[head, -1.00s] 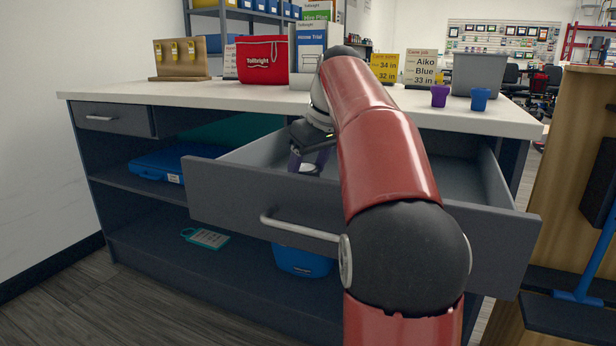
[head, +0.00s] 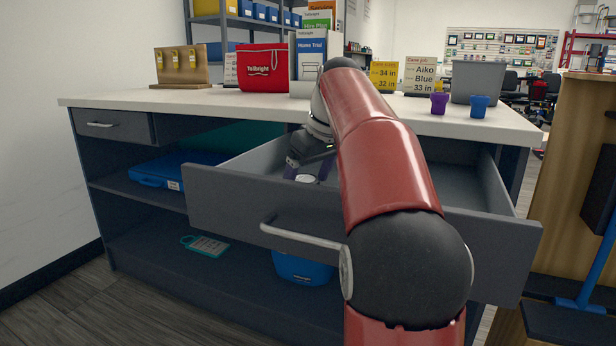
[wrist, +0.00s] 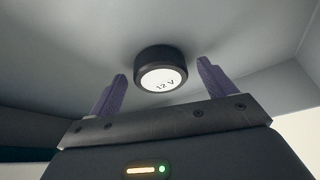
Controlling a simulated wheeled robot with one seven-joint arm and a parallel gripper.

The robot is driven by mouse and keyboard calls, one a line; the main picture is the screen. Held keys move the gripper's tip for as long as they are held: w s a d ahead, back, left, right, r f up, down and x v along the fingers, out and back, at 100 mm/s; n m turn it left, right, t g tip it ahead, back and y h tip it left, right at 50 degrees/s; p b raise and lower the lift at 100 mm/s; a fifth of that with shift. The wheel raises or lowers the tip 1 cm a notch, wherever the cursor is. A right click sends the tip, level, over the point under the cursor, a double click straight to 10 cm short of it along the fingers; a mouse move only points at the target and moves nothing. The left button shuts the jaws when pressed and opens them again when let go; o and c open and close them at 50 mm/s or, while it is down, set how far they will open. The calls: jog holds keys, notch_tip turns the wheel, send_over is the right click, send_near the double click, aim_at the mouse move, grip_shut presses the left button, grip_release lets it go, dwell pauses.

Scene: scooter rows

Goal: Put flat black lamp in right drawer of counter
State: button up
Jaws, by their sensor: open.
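The flat black lamp (wrist: 163,78) is a short round puck with a white face marked "12 V". In the wrist view it rests against the grey inner surface of the right drawer (head: 390,228), just beyond the fingertips and between them. A gap shows on each side of it. My gripper (wrist: 161,72) has purple fingers spread apart, holding nothing. In the head view my gripper (head: 307,172) is down inside the pulled-out right drawer, near its left end. A small pale patch between the fingers there seems to be the lamp's face.
The counter top (head: 220,98) carries a red bag (head: 264,70), a grey bin (head: 477,80), purple and blue cups (head: 439,103) and signs. The small left drawer (head: 110,124) is shut. A blue case (head: 160,172) lies on the shelf below. A wooden unit stands at the right.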

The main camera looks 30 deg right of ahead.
jog(key=p+v, duration=0.4)
jog(key=v, duration=0.7)
jog(key=shift+r, duration=0.4)
jog(key=shift+s, duration=0.2)
